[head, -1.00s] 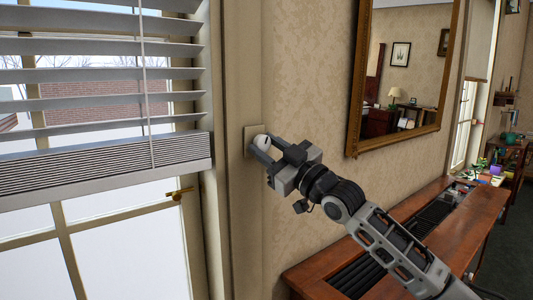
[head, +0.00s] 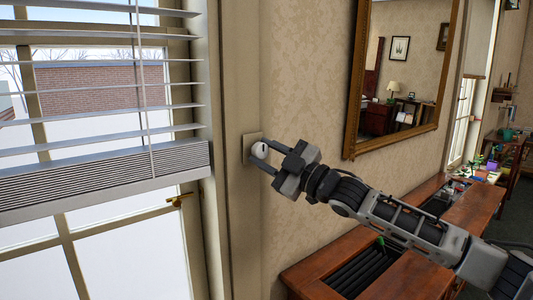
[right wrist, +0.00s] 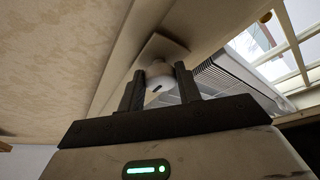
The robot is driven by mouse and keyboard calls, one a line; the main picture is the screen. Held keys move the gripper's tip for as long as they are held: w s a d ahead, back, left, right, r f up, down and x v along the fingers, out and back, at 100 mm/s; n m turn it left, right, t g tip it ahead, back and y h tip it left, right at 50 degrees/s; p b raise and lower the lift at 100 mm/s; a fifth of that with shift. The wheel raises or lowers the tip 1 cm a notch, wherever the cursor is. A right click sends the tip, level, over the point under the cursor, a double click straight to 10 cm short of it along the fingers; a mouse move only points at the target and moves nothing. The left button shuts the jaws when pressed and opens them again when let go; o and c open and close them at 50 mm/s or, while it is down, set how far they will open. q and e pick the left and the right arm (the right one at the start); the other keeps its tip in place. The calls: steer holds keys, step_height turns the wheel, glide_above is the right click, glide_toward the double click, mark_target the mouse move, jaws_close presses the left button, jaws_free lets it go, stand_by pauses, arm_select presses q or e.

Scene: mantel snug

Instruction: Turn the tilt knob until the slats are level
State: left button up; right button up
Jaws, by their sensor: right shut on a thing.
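The tilt knob (head: 260,150) is a round white knob on a beige wall plate (head: 248,140) beside the window frame. My right gripper (head: 267,157) is shut on it, with a finger on either side. The right wrist view shows the knob (right wrist: 160,76) between the two dark fingers (right wrist: 158,92), with a small dark mark on its face. The blind's slats (head: 90,86) hang at the left as thin, nearly edge-on strips with wide gaps; a slight tilt is hard to judge. My left gripper is not in view.
The stacked lower slats and bottom rail (head: 110,176) hang left of the knob. The wall around the knob is clear.

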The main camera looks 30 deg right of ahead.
mark_target(265, 156)
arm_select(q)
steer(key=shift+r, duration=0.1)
arm_select(e)
steer(key=o, duration=1)
steer(key=shift+c, duration=0.2)
steer(key=shift+s+d+f+b, duration=0.25)
steer(key=shift+s+f+b, duration=0.1)
steer(key=shift+s, duration=0.2)
steer(key=b+v, duration=0.2)
steer(key=v, duration=0.2)
steer(key=shift+f, duration=0.1)
arm_select(q)
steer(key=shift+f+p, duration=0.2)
steer(key=shift+p, duration=1.05)
arm_select(e)
steer(key=v, duration=1)
steer(key=shift+s, duration=0.35)
